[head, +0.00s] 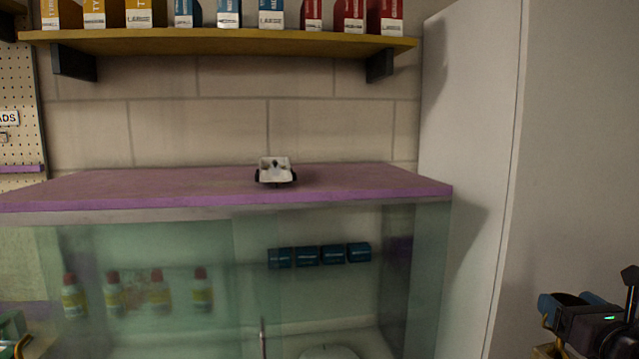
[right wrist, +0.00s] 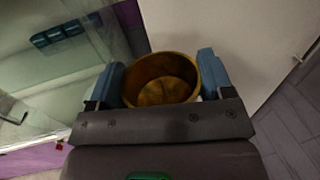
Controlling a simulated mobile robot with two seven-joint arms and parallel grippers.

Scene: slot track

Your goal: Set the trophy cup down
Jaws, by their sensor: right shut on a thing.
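The trophy cup (right wrist: 165,88) is gold and round-mouthed. In the right wrist view it sits between the two blue fingers of my right gripper (right wrist: 158,76), which is shut on it. I look into its open mouth; its lower part is hidden. In the head view my right gripper (head: 572,302) is at the lower right edge, in front of the white cabinet side, with a bit of gold below it. My left gripper's fingers are not in view.
A glass display case (head: 230,275) with a purple top (head: 150,184) stands ahead, holding bottles and blue boxes. A small white toy-like vehicle (head: 274,172) sits on the top, which is otherwise clear. A shelf (head: 220,44) with boxes is above. A tall white cabinet (head: 560,150) stands right.

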